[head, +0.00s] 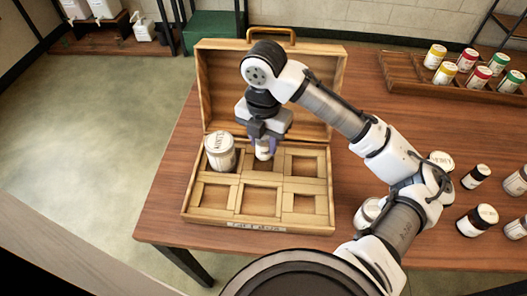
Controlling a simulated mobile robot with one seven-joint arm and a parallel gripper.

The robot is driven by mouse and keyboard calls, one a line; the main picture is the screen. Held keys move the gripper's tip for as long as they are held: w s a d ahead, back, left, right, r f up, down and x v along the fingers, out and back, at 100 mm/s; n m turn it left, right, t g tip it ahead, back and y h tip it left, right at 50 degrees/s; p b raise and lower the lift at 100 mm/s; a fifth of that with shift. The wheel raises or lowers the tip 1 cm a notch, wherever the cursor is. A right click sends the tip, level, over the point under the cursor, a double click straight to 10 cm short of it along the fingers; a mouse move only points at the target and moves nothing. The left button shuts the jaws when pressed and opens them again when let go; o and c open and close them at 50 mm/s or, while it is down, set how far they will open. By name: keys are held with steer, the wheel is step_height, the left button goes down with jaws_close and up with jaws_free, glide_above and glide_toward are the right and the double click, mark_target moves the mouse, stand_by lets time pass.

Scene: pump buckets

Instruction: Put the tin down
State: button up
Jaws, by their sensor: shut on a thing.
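My gripper (264,141) points down over the back middle compartment of the open wooden case (188,217). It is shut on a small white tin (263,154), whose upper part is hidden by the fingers. I cannot tell whether the tin touches the compartment floor or hangs just above it. A larger white tin (220,157) with dark lettering on its lid stands upright in the back left compartment, left of my gripper. The back right compartment and the front row compartments look empty.
The case's raised lid (216,85) stands behind my gripper. Several white and dark jars (477,220) stand on the table at the right, some partly behind my arm. A wooden rack (407,82) with coloured tins is at the back right. The table's left edge is near the case.

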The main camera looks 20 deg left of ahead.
mark_target(263, 154)
steer(key=shift+f, duration=2.35)
steer(key=shift+f, duration=0.15)
steer(key=o, duration=1)
step_height(263, 154, up, 12)
steer(key=shift+r, duration=0.2)
